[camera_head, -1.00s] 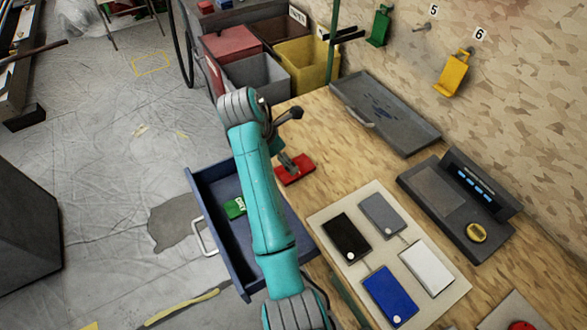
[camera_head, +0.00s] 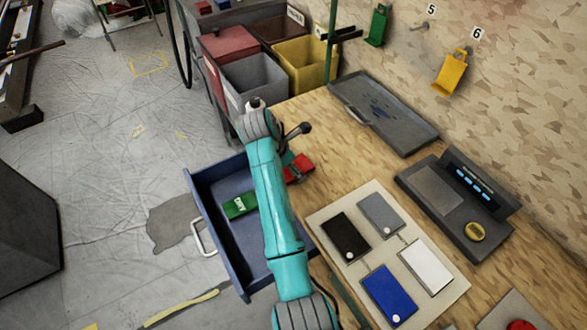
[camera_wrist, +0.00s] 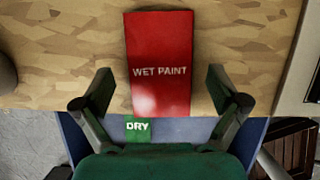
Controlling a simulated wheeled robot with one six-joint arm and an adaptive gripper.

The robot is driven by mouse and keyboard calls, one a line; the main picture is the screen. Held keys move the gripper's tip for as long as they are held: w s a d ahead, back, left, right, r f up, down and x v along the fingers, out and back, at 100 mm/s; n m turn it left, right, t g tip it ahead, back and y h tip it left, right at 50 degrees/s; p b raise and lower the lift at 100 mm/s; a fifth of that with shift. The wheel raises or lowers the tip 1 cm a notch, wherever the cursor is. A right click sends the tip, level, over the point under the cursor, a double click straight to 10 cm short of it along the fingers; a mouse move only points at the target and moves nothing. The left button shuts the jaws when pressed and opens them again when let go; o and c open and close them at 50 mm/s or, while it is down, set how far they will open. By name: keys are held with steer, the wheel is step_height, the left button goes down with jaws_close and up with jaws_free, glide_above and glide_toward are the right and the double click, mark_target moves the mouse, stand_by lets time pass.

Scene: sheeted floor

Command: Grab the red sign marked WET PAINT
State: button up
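The red sign marked WET PAINT (camera_wrist: 159,45) lies on the wooden bench top, its near end at the bench edge. In the head view the red sign (camera_head: 301,166) shows only partly beside my arm. My gripper (camera_wrist: 162,90) is open and empty in the wrist view, with one finger to each side of the sign's near half. Gaps show between both fingers and the sign. A green sign marked DRY (camera_wrist: 138,131) shows beyond the bench edge; in the head view this green sign (camera_head: 240,205) lies in the open drawer.
The blue drawer (camera_head: 223,262) stands pulled out below the bench edge. A pale board (camera_head: 330,215) with several coloured plates lies to the right of my arm. A grey tray (camera_head: 410,130) and a dark device (camera_head: 430,185) sit farther back. Bins (camera_head: 255,80) stand past the bench's far end.

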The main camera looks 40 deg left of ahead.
steer(key=c, duration=1)
steer(key=shift+c, duration=0.2)
